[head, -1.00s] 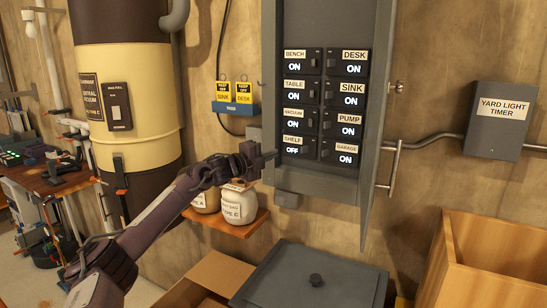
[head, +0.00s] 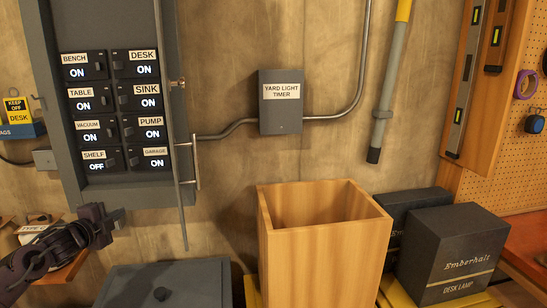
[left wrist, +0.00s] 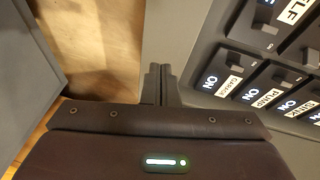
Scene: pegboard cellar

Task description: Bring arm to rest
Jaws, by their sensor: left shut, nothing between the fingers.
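My left gripper (head: 118,213) is at the lower left of the head view, just below the breaker panel (head: 68,150). In the left wrist view its two fingers (left wrist: 160,72) are together with nothing between them. The panel is open, with two columns of labelled switches. The SHELF switch (head: 101,161) reads OFF; BENCH, TABLE, VACUUM, DESK, SINK, PUMP and GARAGE read ON. The fingers appear apart from the switches. My right gripper is in neither view.
The panel's open door (head: 182,190) juts out edge-on. A grey lidded bin (head: 195,280) stands below, beside an open wooden box (head: 325,250). A dark desk lamp box (head: 452,250) is at right. A yard light timer (head: 281,115) is on the wall.

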